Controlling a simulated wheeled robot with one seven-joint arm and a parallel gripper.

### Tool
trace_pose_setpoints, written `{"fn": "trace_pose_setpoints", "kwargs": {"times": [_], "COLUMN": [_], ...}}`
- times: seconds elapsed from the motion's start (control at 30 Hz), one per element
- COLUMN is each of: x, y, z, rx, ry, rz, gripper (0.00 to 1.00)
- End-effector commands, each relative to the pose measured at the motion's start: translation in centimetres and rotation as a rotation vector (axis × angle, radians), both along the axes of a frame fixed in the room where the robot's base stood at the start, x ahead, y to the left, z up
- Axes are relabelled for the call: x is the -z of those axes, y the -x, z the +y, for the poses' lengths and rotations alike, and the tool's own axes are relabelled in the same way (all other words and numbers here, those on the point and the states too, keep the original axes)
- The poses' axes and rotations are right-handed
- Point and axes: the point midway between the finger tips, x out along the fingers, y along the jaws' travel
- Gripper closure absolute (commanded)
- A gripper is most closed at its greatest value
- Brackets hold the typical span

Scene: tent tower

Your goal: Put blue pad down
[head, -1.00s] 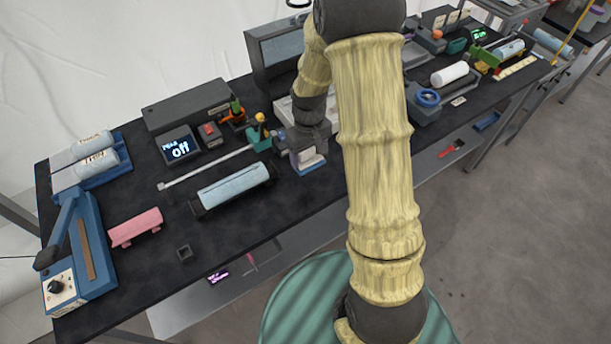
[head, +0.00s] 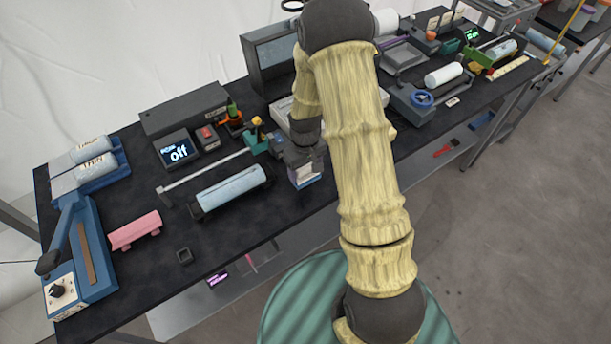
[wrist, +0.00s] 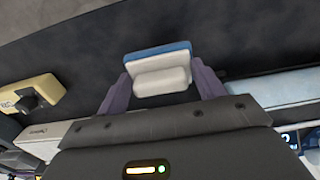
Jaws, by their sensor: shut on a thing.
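My gripper (wrist: 162,82) is shut on the blue pad (wrist: 157,50), which has a white block-shaped part between the two purple fingers and a blue layer on its far side. In the head view the pad (head: 306,178) shows small under my gripper (head: 303,162), over the front part of the black table (head: 235,228). Whether the pad touches the table cannot be told.
A light blue roll in a black cradle (head: 232,188) lies just left of my gripper. A pink block (head: 135,230), a small black square cup (head: 184,256) and a blue lever device (head: 85,255) stand further left. A blue-wheeled device (head: 422,99) is at the right.

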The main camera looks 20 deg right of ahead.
Motion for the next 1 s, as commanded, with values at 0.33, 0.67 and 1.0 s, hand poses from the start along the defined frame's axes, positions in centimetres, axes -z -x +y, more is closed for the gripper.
{"fn": "trace_pose_setpoints", "kwargs": {"times": [0.33,0.67,1.0], "x": [2.5,4.2,4.5], "y": [0.1,0.0,0.0], "z": [0.0,0.0,0.1], "rx": [0.001,0.001,-0.002], "ry": [0.001,0.0,0.0], "rz": [0.005,0.001,0.001], "gripper": [0.53,0.53,0.12]}}
